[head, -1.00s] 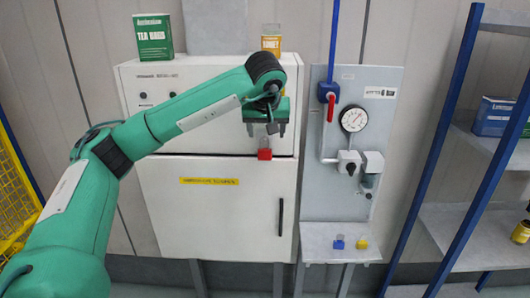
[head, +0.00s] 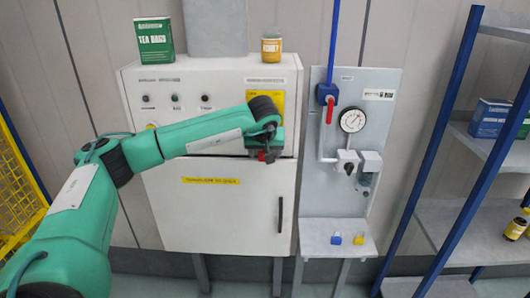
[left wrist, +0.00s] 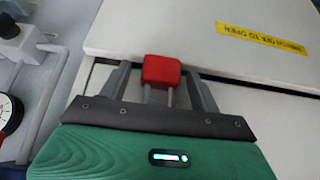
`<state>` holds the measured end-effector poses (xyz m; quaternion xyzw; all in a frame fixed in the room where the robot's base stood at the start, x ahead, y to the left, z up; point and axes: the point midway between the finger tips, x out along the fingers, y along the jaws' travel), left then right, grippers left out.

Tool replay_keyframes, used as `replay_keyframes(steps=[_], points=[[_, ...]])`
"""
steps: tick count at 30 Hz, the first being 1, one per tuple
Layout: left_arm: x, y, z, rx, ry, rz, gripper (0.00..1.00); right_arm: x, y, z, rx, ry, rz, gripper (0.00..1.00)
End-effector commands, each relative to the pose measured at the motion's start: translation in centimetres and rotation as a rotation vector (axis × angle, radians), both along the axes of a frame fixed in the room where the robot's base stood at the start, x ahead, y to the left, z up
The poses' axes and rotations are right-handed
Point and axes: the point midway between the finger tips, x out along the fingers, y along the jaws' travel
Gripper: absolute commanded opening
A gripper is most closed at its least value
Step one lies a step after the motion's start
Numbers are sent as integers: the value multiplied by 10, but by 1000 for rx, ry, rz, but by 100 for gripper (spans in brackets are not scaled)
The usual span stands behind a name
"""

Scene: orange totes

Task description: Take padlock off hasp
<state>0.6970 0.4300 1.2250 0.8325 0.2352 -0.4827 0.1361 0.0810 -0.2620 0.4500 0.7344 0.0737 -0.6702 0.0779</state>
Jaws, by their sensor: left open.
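The red padlock (head: 264,156) is at the front of the white cabinet, near the seam above its door. In the left wrist view the padlock (left wrist: 161,70) shows its red body with two thin grey shackle legs running toward my gripper. My left gripper (head: 266,152) has come down over it from above. In the left wrist view the left gripper's fingers (left wrist: 160,88) stand apart on either side of the padlock, with a gap on each side. The hasp is hidden behind my gripper. My right gripper is not in view.
The white cabinet (head: 215,219) carries a green tea box (head: 154,40) and an orange-labelled jar (head: 271,48) on top. To the right are a grey panel with a gauge (head: 352,120), and a small shelf (head: 323,251) holding a blue padlock (head: 336,238) and a yellow padlock (head: 359,238).

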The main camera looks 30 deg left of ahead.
Motion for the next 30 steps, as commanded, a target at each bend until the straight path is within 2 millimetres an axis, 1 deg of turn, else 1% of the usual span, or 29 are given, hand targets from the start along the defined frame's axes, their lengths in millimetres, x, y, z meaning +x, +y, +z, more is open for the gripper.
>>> replay_keyframes(steps=[4, 8, 9, 12, 22, 28, 30], points=[[0, 0, 0, 0, 0, 0, 64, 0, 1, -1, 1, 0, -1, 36], [0, 0, 0, -1, 0, 0, 38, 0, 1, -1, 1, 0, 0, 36], [0, 0, 0, -1, 0, 0, 30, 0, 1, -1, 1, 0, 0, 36], [0, 0, 0, -1, 0, 0, 14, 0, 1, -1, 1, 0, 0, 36], [0, 0, 2, 0, -1, 0, 14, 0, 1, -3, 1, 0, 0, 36], [1, 0, 13, 0, -5, 0, 14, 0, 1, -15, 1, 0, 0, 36], [-7, -5, 13, 0, -1, -4, 14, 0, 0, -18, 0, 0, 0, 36]])
